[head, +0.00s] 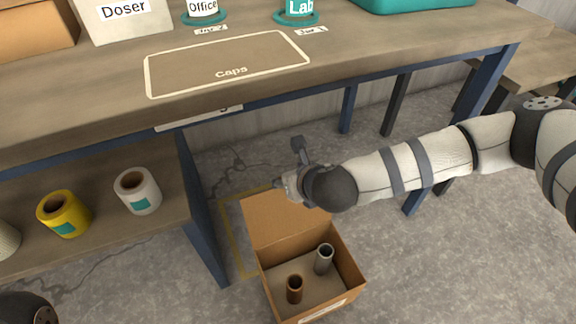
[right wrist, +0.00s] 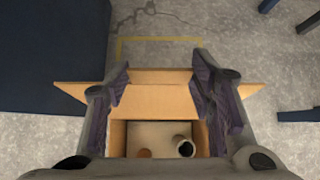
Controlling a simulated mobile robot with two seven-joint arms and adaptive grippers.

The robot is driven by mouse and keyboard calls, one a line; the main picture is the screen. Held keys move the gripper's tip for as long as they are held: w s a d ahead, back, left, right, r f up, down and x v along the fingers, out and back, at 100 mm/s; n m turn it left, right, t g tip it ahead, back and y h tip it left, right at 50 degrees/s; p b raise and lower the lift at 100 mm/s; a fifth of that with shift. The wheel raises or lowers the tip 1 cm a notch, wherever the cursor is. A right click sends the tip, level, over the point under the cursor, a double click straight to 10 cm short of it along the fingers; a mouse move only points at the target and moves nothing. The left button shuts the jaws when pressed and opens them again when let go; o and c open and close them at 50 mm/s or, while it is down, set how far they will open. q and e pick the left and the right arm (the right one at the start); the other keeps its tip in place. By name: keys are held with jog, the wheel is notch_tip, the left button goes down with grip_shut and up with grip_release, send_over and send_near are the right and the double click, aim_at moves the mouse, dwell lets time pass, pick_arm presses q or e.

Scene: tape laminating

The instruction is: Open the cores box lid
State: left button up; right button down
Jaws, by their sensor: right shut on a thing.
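The cardboard cores box (head: 350,274) stands on the floor in the head view, its inside showing. Its lid (head: 270,222) is raised at the far side of the box; it also shows in the right wrist view (right wrist: 160,100). A brown core (head: 294,289) and a grey core (head: 324,259) stand inside. My right gripper (head: 283,184) is at the lid's upper edge. In the right wrist view its fingers (right wrist: 160,82) are on either side of the lid's middle part, shut on the lid. My left gripper is out of view.
A workbench (head: 90,112) with a marked Caps area (head: 228,62) stands behind the box. A lower shelf (head: 110,232) at left holds a yellow roll (head: 62,214) and a white roll (head: 137,191). Yellow tape (head: 231,236) marks the floor. Floor right of the box is clear.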

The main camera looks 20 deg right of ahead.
jog(key=s+p, duration=0.1)
jog(key=s, duration=0.2)
jog(key=shift+s+d+f, duration=0.1)
jog(key=shift+s+f, duration=0.1)
jog(key=c, duration=0.7)
grip_release()
jog(key=shift+w, duration=0.15)
jog(key=shift+r, duration=0.1)
jog(key=v, duration=1.2)
